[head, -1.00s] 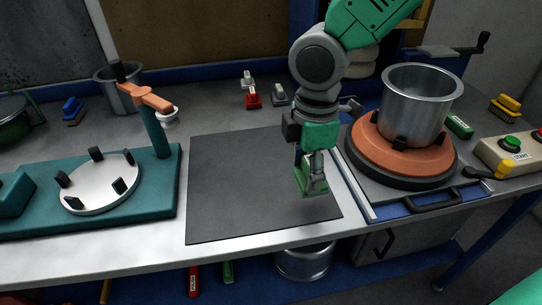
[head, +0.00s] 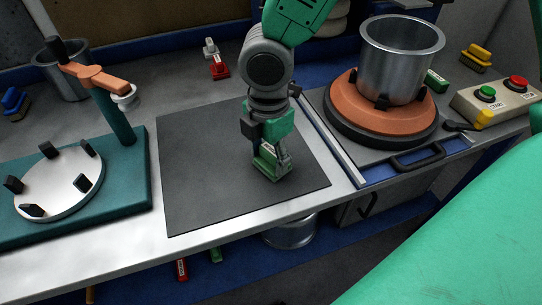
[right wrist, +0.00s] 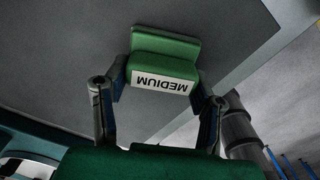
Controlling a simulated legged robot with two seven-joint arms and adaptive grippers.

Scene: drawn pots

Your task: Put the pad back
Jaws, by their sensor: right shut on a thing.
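My right gripper (head: 271,158) is shut on a green pad (head: 270,170) over the right part of the dark mat (head: 205,185). In the right wrist view the green pad (right wrist: 165,48) sits between the two fingertips (right wrist: 160,88) and shows a white label reading MEDIUM. I cannot tell whether the pad touches the mat or hangs just above it. Another green block (head: 436,80) lies at the right beside the pot. My left gripper is not in view.
A steel pot (head: 400,65) stands on an orange round base (head: 370,120) at the right. A teal fixture with a white disc (head: 60,190) is at the left. A red and white block (head: 218,68), a yellow block (head: 478,55) and a button box (head: 492,104) lie further back.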

